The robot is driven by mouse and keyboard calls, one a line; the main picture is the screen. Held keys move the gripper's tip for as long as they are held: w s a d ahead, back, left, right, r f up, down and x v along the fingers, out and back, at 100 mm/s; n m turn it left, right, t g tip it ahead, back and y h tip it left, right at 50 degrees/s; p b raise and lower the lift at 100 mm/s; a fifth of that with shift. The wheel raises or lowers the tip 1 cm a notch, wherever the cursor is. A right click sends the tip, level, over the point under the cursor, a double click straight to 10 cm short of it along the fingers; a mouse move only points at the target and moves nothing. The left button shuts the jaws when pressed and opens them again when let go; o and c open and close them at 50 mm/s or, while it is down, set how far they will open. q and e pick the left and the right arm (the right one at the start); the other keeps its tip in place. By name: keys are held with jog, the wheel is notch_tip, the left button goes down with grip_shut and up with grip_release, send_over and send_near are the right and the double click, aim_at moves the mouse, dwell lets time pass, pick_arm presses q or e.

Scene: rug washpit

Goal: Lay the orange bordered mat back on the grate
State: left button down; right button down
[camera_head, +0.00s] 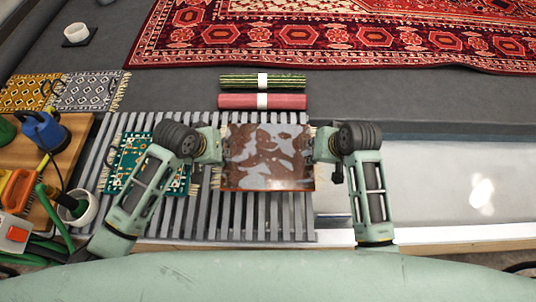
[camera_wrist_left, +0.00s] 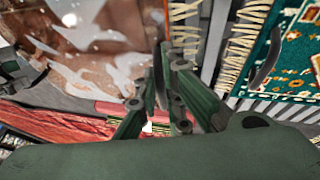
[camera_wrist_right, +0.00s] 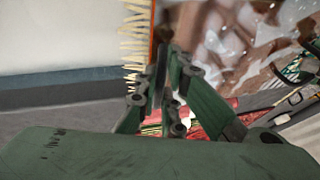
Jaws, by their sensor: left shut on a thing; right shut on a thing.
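The orange bordered mat (camera_head: 268,158) is rust brown with pale glossy patches and a thin orange edge. It is spread flat between my grippers, over the right part of the slatted grey grate (camera_head: 285,222). I cannot tell how high above the slats it is. My left gripper (camera_head: 223,146) is shut on its left edge and my right gripper (camera_head: 314,146) on its right edge. The mat fills the upper left of the left wrist view (camera_wrist_left: 90,45) and the upper right of the right wrist view (camera_wrist_right: 230,45). Pale fringe shows beside both grippers.
A teal patterned mat (camera_head: 123,158) lies on the grate's left part, partly hidden by my left arm. Rolled green (camera_head: 240,81) and red (camera_head: 235,101) mats lie behind the grate. A pale basin (camera_head: 450,185) is at right, and a wooden bench (camera_head: 65,160) with tools at left.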

pick_arm(q)
jog(key=shift+a+r, duration=0.1)
jog(key=shift+r, duration=0.05)
pick_arm(e)
jog(key=shift+s+d, duration=0.15)
jog(key=shift+s, duration=0.05)
pick_arm(q)
jog(key=shift+f, duration=0.2)
pick_arm(e)
jog(key=shift+f, duration=0.2)
